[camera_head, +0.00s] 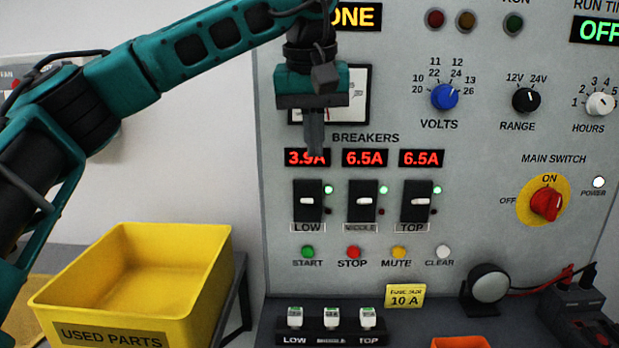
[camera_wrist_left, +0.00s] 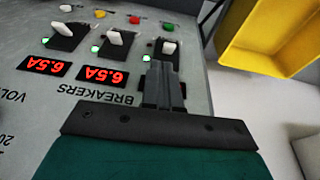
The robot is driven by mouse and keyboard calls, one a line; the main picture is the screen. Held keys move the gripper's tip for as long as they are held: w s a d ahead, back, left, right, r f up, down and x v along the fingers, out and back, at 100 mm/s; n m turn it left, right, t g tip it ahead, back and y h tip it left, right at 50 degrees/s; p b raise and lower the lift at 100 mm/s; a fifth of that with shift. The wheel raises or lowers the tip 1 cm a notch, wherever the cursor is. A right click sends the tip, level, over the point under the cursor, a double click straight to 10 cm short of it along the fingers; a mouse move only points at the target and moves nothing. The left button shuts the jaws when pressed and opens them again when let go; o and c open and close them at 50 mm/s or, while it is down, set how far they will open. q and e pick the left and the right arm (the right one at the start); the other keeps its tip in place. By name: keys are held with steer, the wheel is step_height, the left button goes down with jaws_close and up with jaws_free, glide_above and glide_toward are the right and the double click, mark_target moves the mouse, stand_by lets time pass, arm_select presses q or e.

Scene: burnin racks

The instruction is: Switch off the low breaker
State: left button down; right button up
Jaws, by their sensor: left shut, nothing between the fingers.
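The low breaker (camera_head: 308,201) is a black switch with a white lever on the grey panel, left of the middle breaker (camera_head: 361,201) and top breaker (camera_head: 416,201). A lit green lamp (camera_head: 328,189) is beside it. In the left wrist view, which is turned over, the low breaker (camera_wrist_left: 168,47) is just beyond my fingertips. My left gripper (camera_head: 315,152) is shut and empty, pointing down above the low breaker, partly over its red 3.9A display (camera_head: 298,158). It also shows in the left wrist view (camera_wrist_left: 161,68). I see no clear contact with the lever.
A yellow used parts bin (camera_head: 190,235) stands at lower left. Below the breakers are start, stop, mute and clear buttons (camera_head: 307,252). A fuse holder (camera_head: 300,338) stands on the dark ledge. The red main switch (camera_head: 546,204) points to ON at right.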

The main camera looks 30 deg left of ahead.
mark_target(305, 180)
arm_select(q)
steer(key=shift+a+r+y, duration=0.4)
steer(key=shift+a+r, duration=0.45)
steer(key=shift+a, duration=0.05)
steer(key=shift+f, duration=0.1)
steer(key=b+x, duration=0.1)
steer(key=x, duration=0.8)
steer(key=shift+w+f, duration=0.15)
steer(key=shift+f, duration=0.25)
